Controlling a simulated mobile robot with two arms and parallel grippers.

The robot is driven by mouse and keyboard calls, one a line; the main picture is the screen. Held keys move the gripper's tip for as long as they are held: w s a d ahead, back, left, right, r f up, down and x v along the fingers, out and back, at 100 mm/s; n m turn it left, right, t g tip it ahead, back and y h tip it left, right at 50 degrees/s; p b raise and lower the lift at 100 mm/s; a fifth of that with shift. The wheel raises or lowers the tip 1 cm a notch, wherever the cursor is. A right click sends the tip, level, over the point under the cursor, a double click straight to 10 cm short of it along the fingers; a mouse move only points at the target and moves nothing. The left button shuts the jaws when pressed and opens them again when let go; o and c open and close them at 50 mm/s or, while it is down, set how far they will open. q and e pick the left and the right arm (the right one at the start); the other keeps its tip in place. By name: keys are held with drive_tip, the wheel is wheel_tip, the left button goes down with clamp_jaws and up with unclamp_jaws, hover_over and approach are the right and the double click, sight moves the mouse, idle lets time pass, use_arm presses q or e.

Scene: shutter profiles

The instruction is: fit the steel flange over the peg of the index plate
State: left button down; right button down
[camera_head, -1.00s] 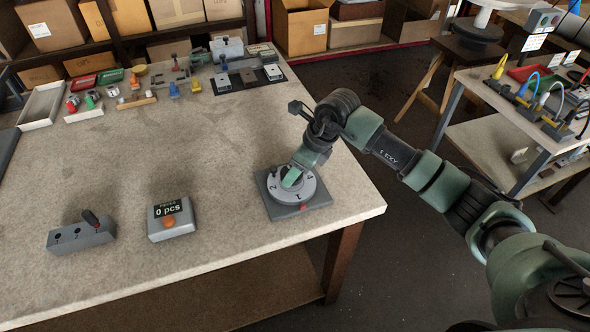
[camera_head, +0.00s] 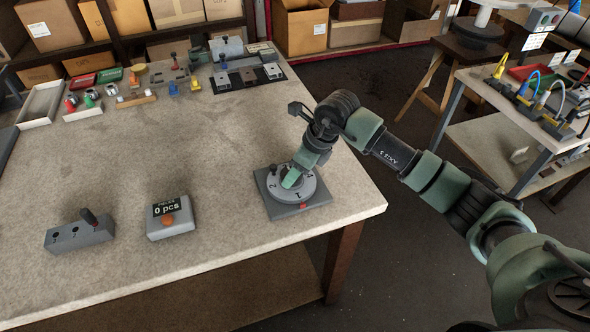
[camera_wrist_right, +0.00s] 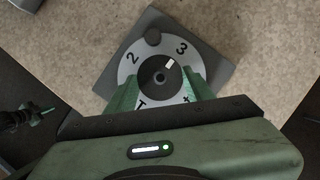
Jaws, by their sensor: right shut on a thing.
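The index plate (camera_head: 313,206) is a grey square base near the table's right front corner, with a light numbered disc (camera_head: 314,196) on it. It also shows in the right wrist view (camera_wrist_right: 213,60). My right gripper (camera_wrist_right: 160,79) points down over the disc's middle. Its green fingers are shut on a dark round piece (camera_wrist_right: 150,68) with a white mark and a small round centre. Whether this piece is the steel flange, or the centre is the peg, I cannot tell. The fingers hide parts of the disc. My left gripper is not in view.
A grey counter box (camera_head: 171,218) reading "0 pcs" and a grey block with a dark lever (camera_head: 80,237) stand left of the plate. Several small parts and trays (camera_head: 42,102) lie at the back. The table's middle is clear.

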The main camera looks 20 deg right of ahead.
drive_tip(key=shift+f+b, duration=0.45)
drive_tip(key=shift+f, duration=0.05)
drive_tip(key=shift+c, duration=2.4)
unclamp_jaws()
